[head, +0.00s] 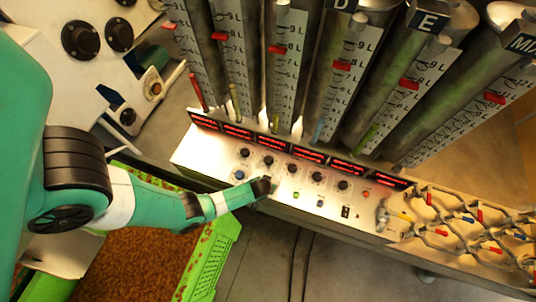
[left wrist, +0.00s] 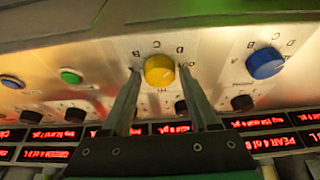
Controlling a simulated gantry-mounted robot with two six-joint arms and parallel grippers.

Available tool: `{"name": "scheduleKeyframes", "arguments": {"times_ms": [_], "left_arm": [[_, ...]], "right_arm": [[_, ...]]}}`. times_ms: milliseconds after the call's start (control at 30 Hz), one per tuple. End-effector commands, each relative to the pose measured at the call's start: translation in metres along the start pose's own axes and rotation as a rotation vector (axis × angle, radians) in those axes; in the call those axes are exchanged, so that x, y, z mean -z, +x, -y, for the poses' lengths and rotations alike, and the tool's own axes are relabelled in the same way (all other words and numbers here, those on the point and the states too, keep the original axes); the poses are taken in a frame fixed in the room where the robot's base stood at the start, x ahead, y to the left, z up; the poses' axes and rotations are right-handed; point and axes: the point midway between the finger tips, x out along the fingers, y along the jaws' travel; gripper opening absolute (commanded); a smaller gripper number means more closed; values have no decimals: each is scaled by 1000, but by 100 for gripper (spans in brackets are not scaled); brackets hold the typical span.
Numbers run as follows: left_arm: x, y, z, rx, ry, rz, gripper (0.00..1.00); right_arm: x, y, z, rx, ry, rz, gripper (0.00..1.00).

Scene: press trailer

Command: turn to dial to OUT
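A yellow dial (left wrist: 159,71) sits on the metal control panel, with small letters around it, including B, C and D. My left gripper (left wrist: 160,76) is open, with one finger on each side of this dial. Small gaps seem to show between fingers and dial; contact cannot be told. In the head view my left gripper (head: 264,187) is at the panel (head: 222,158) and hides the yellow dial. I cannot read an OUT mark. My right gripper is not in view.
Black knobs (left wrist: 242,103) and red lit displays (left wrist: 260,122) run along the panel behind the dials. Tall graduated tubes (head: 285,60) rise behind it. A green crate (head: 209,262) stands in front on the floor.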

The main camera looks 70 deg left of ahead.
Motion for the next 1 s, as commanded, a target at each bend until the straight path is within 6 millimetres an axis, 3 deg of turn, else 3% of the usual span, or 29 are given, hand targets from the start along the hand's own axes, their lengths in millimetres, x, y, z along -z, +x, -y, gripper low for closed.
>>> {"name": "scheduleKeyframes", "arguments": {"times_ms": [33,300,667,1000], "left_arm": [[0,0,0,0,0,0,50],[0,0,0,0,0,0,1],[0,0,0,-14,34,-1,0],[0,-1,3,-92,221,0,0]], "right_arm": [[0,0,0,0,0,0,50],[0,0,0,0,0,0,50],[1,1,0,0,0,0,50],[6,6,0,0,0,0,50]]}}
